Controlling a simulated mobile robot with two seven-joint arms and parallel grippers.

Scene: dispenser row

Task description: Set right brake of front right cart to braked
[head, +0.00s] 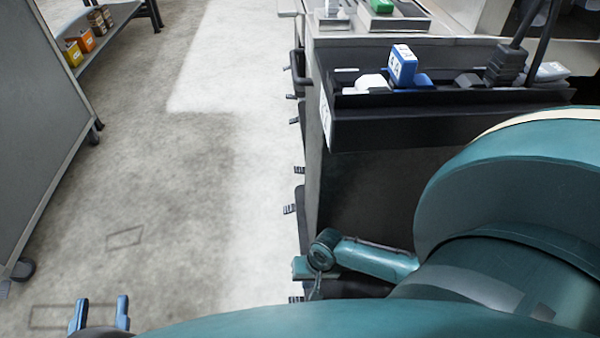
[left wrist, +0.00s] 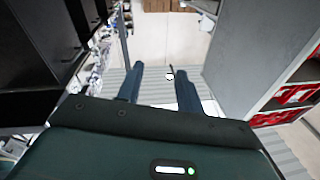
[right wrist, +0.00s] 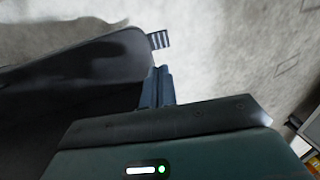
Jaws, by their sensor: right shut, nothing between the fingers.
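The nearest cart (head: 345,190) is dark, with a black tray on top, right of centre in the head view. Small ribbed brake pedals (head: 290,209) stick out low along the row's left side; one shows near my right wrist (head: 296,299). I cannot tell which is the named brake. In the right wrist view a ribbed pedal (right wrist: 158,40) juts from a dark rounded base just beyond my right gripper (right wrist: 158,72). That gripper is shut and empty; contact is not clear. My left gripper (head: 100,299) is open and empty over the floor; its fingers show in the left wrist view (left wrist: 160,72).
A grey cabinet (head: 40,120) on a caster stands at the left. A shelf (head: 110,28) with orange and yellow boxes is behind it. The pale floor aisle (head: 190,180) between is clear.

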